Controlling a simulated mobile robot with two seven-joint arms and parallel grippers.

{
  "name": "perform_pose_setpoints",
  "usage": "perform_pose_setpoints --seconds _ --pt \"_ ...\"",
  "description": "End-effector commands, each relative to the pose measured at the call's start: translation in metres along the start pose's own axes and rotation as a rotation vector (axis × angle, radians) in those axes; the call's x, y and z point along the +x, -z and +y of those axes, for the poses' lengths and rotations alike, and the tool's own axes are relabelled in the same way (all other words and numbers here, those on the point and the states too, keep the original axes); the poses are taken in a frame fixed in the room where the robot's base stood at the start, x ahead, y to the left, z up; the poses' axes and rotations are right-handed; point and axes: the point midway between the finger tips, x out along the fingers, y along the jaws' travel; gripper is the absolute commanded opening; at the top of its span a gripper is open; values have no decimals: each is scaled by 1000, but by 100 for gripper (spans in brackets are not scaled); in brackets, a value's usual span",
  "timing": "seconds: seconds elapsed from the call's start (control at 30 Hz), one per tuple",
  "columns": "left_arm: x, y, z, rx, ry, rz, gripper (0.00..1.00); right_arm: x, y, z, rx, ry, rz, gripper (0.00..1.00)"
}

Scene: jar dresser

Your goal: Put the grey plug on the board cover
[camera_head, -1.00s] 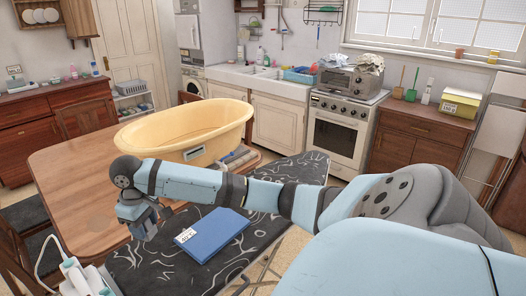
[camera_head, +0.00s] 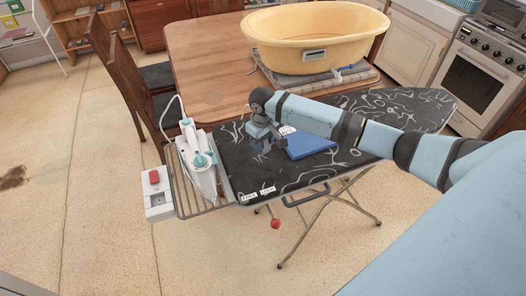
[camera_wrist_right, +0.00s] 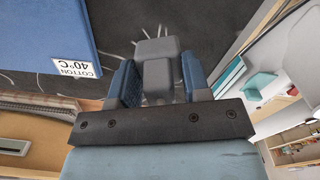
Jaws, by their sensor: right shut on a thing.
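The board cover (camera_head: 400,108) is black with white swirls and lies on the ironing board. My right gripper (camera_head: 262,143) is over the left part of the cover, just left of a folded blue cloth (camera_head: 312,145). In the right wrist view, the blue fingers of my right gripper (camera_wrist_right: 157,82) are shut on the grey plug (camera_wrist_right: 157,52). I cannot tell whether the plug touches the cover. My left gripper is not in view.
A white and teal iron (camera_head: 197,160) stands on the wire rack at the board's left end, beside a white box with a red switch (camera_head: 154,177). A wooden table (camera_head: 205,50) behind carries a yellow tub (camera_head: 315,35). The cover's right part is clear.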

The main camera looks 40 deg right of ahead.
Motion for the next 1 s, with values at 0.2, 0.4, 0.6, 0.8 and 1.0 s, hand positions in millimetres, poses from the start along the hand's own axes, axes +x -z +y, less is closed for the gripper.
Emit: perform_pose_setpoints --seconds 0.2,0.4,0.6,0.8,1.0 --pt "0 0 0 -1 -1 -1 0 16 0 0 1 1 0 20" --pt "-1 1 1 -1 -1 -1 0 44 0 0 1 1 -1 20" --pt "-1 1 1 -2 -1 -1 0 53 1 0 0 0 2 20" --pt "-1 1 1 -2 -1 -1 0 55 0 0 1 1 1 20" --pt "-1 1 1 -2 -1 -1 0 56 0 0 0 1 1 69"
